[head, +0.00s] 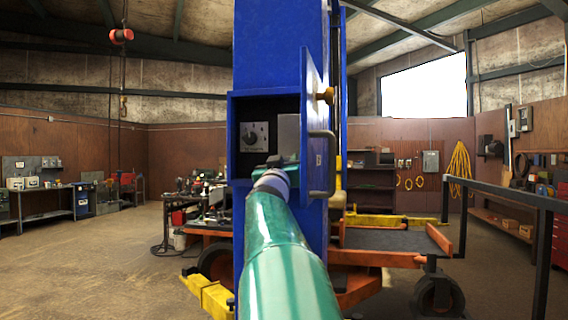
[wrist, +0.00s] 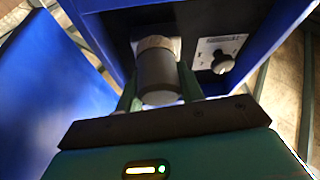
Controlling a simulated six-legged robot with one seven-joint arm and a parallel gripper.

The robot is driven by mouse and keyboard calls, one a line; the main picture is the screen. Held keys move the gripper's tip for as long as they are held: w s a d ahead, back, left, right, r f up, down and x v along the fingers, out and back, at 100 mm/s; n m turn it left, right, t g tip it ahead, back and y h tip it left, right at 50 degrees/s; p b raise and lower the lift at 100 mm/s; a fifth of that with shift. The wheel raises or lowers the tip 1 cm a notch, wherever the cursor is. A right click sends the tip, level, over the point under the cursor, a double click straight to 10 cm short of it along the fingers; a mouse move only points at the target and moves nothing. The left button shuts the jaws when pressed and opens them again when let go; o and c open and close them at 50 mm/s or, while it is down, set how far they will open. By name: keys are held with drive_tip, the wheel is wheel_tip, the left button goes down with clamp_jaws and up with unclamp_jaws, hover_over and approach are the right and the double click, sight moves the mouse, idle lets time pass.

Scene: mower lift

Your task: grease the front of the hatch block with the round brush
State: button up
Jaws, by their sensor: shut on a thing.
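My gripper (head: 268,168) is at the mouth of the open hatch in the blue column. In the wrist view my gripper (wrist: 159,88) is shut on the round brush (wrist: 157,80), a dark grey cylinder with a tan bristle end (wrist: 155,43). The bristles point into the hatch. The hatch block (head: 288,134) is a plain grey block inside the hatch on the right. In the wrist view a pale edge of the block (wrist: 176,46) shows behind the bristles, which hide most of it. I cannot tell whether bristles and block touch. No grease is discernible.
A panel with a dark knob (head: 249,138) sits left of the block, inside the hatch. The blue hatch door (head: 315,100) stands open on the right, with a grey handle (head: 322,165) and a brass knob (head: 325,96). An orange lift frame (head: 375,258) stands behind the column.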

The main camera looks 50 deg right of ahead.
drive_tip(key=shift+w+d, duration=0.2)
drive_tip(key=shift+d, duration=0.25)
drive_tip(key=shift+w+d, duration=0.2)
drive_tip(key=shift+d, duration=0.25)
idle(0.3)
drive_tip(key=shift+r, duration=0.1)
drive_tip(key=shift+a+r, duration=0.1)
drive_tip(key=shift+r, duration=5.1)
drive_tip(key=shift+d+r, duration=0.2)
drive_tip(key=shift+r, duration=1.5)
drive_tip(key=shift+a+f, duration=0.2)
drive_tip(key=shift+f, duration=3.3)
drive_tip(key=shift+d+f, duration=0.1)
drive_tip(key=shift+f, duration=3.45)
